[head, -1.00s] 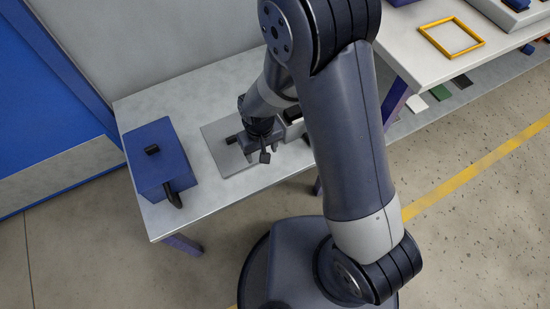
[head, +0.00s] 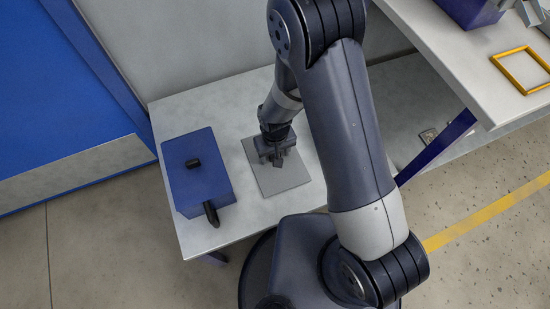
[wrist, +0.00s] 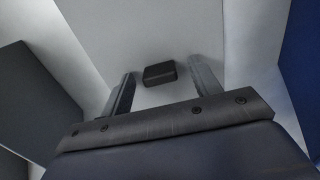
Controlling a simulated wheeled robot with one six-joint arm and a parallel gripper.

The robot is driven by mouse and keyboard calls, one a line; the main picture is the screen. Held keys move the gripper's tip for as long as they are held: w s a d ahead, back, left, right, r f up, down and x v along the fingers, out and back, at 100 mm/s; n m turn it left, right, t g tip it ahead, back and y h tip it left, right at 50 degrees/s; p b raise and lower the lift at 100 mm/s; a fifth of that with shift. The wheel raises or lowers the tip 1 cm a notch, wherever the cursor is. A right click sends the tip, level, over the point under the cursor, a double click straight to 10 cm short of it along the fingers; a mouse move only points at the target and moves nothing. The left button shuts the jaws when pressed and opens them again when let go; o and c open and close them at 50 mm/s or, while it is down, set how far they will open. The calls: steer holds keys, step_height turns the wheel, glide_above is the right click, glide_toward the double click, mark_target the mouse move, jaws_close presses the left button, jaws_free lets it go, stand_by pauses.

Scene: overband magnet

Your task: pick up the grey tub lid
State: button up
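The grey tub lid (head: 285,182) is a flat grey square plate lying on the light table. In the wrist view, the lid (wrist: 145,25) spreads under my gripper, with a small dark block-shaped knob (wrist: 159,73) on it. My gripper (head: 277,158) is over the lid's middle in the head view and hides the knob there. In the wrist view, my gripper (wrist: 162,69) is open, one finger on each side of the knob. Gaps show between the knob and both fingers. Whether the fingertips reach down to the lid's surface I cannot tell.
A blue box (head: 205,185) with a dark knob and dark handle stands left of the lid; its blue side shows at the wrist view's right edge. A higher bench (head: 450,60) with a yellow frame (head: 522,70) is at right. Bare table (head: 225,235) lies in front.

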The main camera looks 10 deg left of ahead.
steer(key=c, duration=1.1)
steer(key=shift+r, duration=0.1)
